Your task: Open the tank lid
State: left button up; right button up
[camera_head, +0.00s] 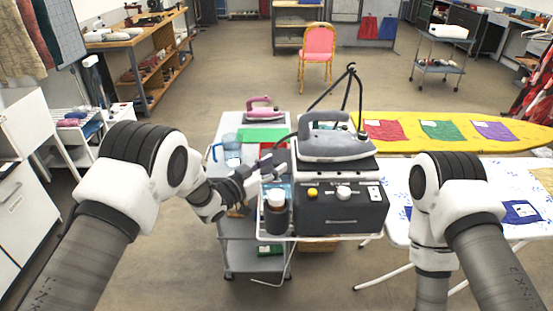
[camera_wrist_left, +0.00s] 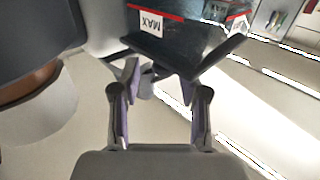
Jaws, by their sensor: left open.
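The steam station (camera_head: 340,208) is a dark box with a yellow knob, a white knob and a grey iron (camera_head: 335,145) on top. My left gripper (camera_head: 268,166) is open at the left end of the station, above a dark bottle (camera_head: 276,216) with a white cap. In the left wrist view my open fingers (camera_wrist_left: 158,82) point at a dark, glossy tank (camera_wrist_left: 190,22) with a MAX label and red edging. Dark flat pieces stick out from its near edge; I cannot tell whether they are the lid. My right gripper is out of view.
A grey cart (camera_head: 250,234) carries a blue jug (camera_head: 231,152), a green item (camera_head: 261,135) and a pink iron (camera_head: 262,112). A yellow ironing board (camera_head: 420,145) stands behind on the right. A white patterned board (camera_head: 480,171) is at the right. Open floor lies beyond.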

pick_arm(q)
jog(key=shift+w+d, duration=0.5)
jog(key=shift+w+d+f, duration=0.1)
jog(key=shift+w+f, duration=0.05)
jog(key=shift+w, duration=0.2)
jog(key=shift+s, duration=0.1)
grip_shut()
